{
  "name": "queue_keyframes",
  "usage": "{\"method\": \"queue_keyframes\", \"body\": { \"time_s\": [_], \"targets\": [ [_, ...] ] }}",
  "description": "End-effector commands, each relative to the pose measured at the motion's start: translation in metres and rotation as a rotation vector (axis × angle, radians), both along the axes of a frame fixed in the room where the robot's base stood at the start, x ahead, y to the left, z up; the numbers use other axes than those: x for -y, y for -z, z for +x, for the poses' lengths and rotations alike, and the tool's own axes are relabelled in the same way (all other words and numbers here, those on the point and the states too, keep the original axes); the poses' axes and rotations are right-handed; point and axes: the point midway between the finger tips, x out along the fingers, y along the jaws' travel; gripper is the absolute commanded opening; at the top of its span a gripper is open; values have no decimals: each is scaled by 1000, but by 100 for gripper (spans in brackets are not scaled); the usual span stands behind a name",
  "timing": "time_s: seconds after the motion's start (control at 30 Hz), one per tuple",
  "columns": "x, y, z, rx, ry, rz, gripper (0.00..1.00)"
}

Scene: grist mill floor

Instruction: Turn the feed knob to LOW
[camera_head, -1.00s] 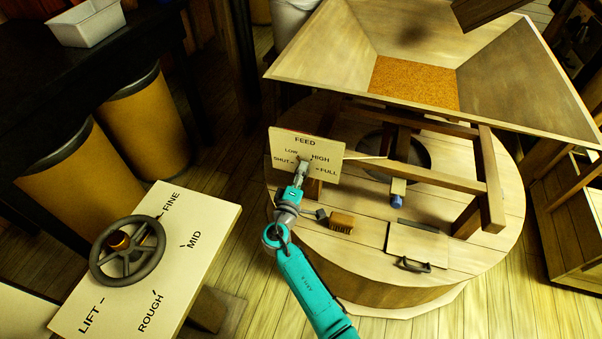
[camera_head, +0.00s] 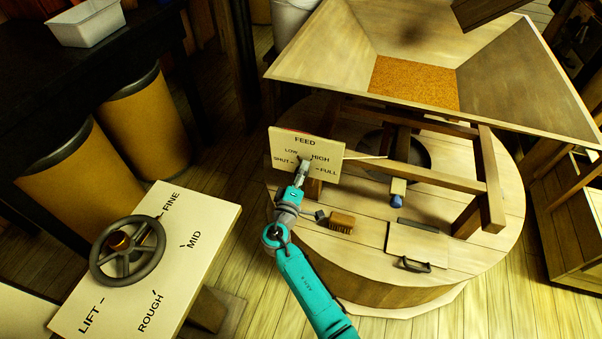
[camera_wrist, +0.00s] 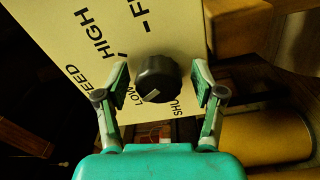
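The feed knob (camera_wrist: 157,78) is a dark round knob with a pale pointer line, on the cream FEED board (camera_wrist: 180,25). In the wrist view its pointer slants toward the lower left, on the side of the LOW mark; the exact setting is hard to tell. My gripper (camera_wrist: 161,68) is open, with one finger on each side of the knob and a visible gap on both sides. In the head view the FEED board (camera_head: 328,149) stands upright, and my gripper (camera_head: 304,166) hides most of the knob. SHUT, LOW, HIGH and FULL are lettered there.
A wooden hopper (camera_head: 500,65) rises behind the board, on a frame over the round millstone casing (camera_head: 370,265). A brush (camera_head: 341,222) and a handled hatch (camera_head: 418,245) are on the casing. A handwheel (camera_head: 127,250) sits on a lettered panel at left.

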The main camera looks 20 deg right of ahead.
Motion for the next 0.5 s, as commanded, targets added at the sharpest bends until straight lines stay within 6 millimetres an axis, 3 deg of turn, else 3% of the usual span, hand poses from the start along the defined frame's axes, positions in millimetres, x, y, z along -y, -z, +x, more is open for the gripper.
{"method": "queue_keyframes", "body": {
  "time_s": [0.27,0.5],
  "targets": [
    [-5,0,-5,0,-2,0,68],
    [-27,2,-38,0,-4,0,68]
  ]
}}
